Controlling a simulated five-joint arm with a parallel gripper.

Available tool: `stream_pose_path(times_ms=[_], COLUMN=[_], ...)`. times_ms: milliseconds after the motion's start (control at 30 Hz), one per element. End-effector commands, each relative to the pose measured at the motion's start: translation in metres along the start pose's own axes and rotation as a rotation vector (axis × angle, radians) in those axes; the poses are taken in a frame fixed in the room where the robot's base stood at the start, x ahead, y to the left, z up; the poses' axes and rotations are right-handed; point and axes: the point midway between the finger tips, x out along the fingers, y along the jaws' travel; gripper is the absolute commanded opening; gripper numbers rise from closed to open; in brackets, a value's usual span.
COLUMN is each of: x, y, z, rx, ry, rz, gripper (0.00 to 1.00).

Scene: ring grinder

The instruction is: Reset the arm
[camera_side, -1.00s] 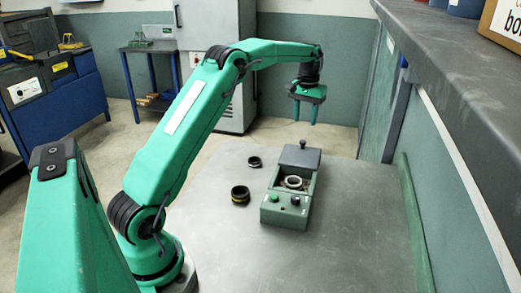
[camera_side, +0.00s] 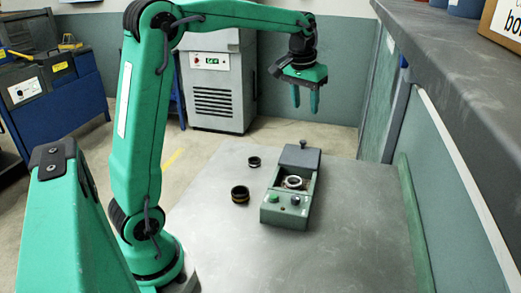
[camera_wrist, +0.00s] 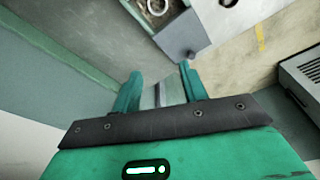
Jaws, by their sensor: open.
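My gripper (camera_side: 304,98) is open and empty, raised above the far end of the table with its two green fingers pointing down. The wrist view shows the same two fingers (camera_wrist: 160,90) apart with nothing between them. The green ring grinder (camera_side: 287,213) stands on the table below and nearer the camera, with its grey lid (camera_side: 300,157) open at the far end. A pale ring (camera_side: 293,182) sits in its opening. Part of the grinder also shows at the top of the wrist view (camera_wrist: 178,35).
A stack of dark rings (camera_side: 240,194) and a smaller dark ring (camera_side: 254,162) lie left of the grinder on the grey table (camera_side: 330,262). A grey counter (camera_side: 455,80) and wall run along the right. A grey cabinet (camera_side: 215,95) stands behind.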

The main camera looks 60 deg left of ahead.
Motion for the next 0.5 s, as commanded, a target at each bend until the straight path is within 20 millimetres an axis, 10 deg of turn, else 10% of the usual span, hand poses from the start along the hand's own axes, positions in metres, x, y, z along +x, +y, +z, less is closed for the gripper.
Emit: stream_pose_path(times_ms=[500], x=[-0.042], y=[0.027], z=[0.109], rx=[0.134], ry=[0.127], rz=[0.034], gripper=[0.43])
